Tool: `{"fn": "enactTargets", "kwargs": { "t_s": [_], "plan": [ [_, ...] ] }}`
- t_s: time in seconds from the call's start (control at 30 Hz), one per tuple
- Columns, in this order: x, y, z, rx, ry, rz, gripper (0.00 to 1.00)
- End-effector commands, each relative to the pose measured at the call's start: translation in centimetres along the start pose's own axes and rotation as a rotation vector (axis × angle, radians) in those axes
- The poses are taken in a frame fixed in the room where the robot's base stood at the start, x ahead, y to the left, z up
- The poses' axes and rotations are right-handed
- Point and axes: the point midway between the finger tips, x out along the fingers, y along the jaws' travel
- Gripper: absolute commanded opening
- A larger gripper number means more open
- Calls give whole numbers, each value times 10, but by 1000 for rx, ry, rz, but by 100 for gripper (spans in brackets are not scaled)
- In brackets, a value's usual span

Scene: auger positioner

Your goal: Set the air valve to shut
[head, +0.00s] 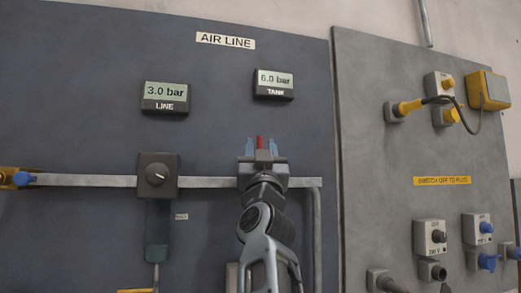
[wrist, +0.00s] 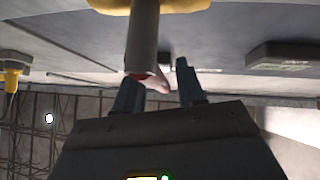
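A red part, seemingly the air valve's handle (head: 261,142), shows between the fingers of my gripper (head: 262,147) in the head view. The gripper hides the rest of the valve on the grey pipe (head: 220,182). In the wrist view, my gripper (wrist: 157,76) has its fingers apart. A grey cylindrical bar (wrist: 143,40) with a red end comes down from a yellow part (wrist: 175,5) at the top and reaches between or just in front of the fingers. Gaps show on both sides of the red part in the head view; I see no firm contact.
The LINE display (head: 165,97) reads 3.0 bar and the TANK display (head: 274,84) reads 6.0 bar. A dark regulator with a round knob (head: 156,174) sits left of my gripper. A grey panel (head: 375,145) with sockets and plugs stands at right.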

Motion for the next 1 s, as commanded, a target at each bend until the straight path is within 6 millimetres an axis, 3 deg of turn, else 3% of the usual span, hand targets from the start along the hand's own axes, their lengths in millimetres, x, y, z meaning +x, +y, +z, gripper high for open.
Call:
{"fn": "enactTargets", "kwargs": {
  "t_s": [0.27,0.7,1.0],
  "plan": [
    [-6,-1,0,0,0,-1,39],
    [-70,-1,1,1,0,-1,39],
    [-78,0,0,0,1,0,39]
  ]
}}
